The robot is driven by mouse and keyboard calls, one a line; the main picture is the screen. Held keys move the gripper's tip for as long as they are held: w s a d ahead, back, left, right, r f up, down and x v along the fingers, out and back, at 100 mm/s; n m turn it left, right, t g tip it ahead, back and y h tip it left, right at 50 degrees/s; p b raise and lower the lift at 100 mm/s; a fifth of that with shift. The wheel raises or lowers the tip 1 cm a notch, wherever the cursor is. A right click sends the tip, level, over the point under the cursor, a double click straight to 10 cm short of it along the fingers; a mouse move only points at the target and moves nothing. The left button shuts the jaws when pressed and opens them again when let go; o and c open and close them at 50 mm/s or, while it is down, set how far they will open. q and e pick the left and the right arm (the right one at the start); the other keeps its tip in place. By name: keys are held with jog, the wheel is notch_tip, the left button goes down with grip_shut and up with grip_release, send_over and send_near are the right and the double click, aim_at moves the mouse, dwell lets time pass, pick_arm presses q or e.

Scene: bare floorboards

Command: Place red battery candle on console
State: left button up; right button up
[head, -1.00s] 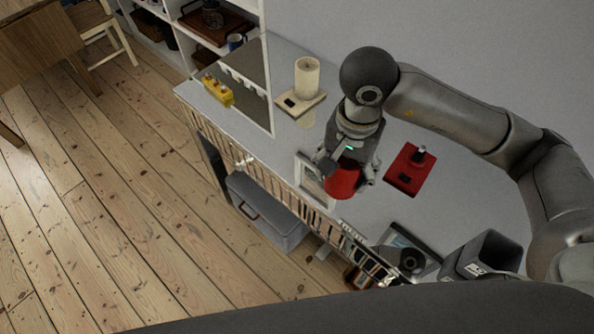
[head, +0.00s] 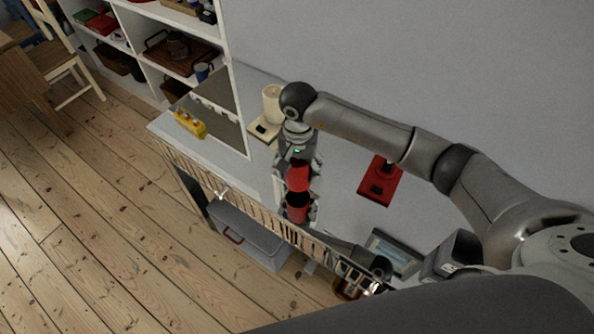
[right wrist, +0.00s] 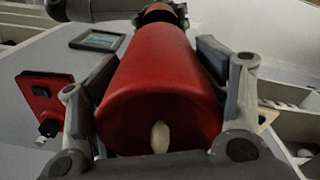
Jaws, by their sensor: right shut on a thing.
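My right gripper (head: 299,180) is shut around the red battery candle (head: 298,176), held upright over the pale console top (head: 330,205). In the right wrist view, the two fingers (right wrist: 158,105) flank the red candle (right wrist: 160,85), its pale wick towards the camera. A second red shape with finger-like parts shows just below the candle in the head view. Whether the candle touches the console is hard to tell. A red base with a black knob (head: 380,188) stands to the right.
A cream candle (head: 272,103) stands on a cream base behind the gripper. A yellow object (head: 188,123) is at the console's left end. A framed picture (head: 395,252) and a dark bin (head: 452,255) are nearer right. Console top between gripper and red base is clear.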

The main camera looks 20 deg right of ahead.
aim_at(297, 176)
jog(key=shift+w+f, duration=0.3)
jog(key=shift+f, duration=0.05)
notch_tip(297, 176, down, 3)
jog(key=shift+w+p, duration=0.15)
jog(key=shift+p, duration=0.3)
jog(key=shift+f, duration=0.25)
jog(key=shift+f, duration=0.2)
jog(key=o, duration=1.2)
jog(key=shift+r, duration=0.1)
